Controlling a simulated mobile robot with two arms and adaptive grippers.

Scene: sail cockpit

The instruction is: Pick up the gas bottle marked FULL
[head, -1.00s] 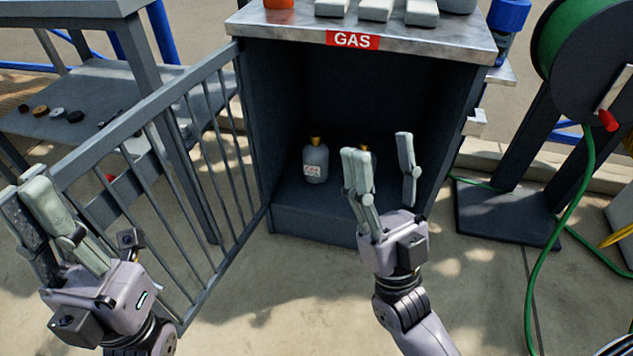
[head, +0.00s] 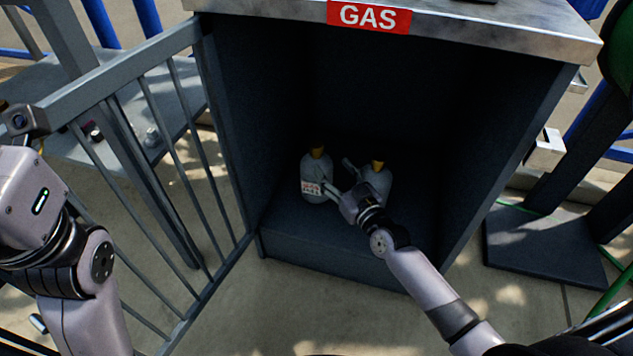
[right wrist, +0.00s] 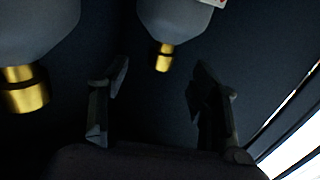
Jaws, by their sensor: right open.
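Two grey gas bottles with brass tops stand inside the dark locker (head: 360,255). The right bottle (head: 380,178) shows no label and is partly behind my gripper. My right gripper (head: 335,176) is open inside the locker, in front of the bottles and turned toward the left one. In the right wrist view its fingers (right wrist: 160,88) are apart and empty, with the labelled bottle (right wrist: 175,15) hanging inverted between and beyond them. My left gripper (head: 32,200) shows only its body; its fingers are out of frame.
A metal top with a red GAS sign (head: 369,17) overhangs the locker. The locker's side walls flank my right arm. A grey barred gate (head: 170,150) stands to the left, near my left arm. A dark base plate (head: 540,250) lies on the floor at right.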

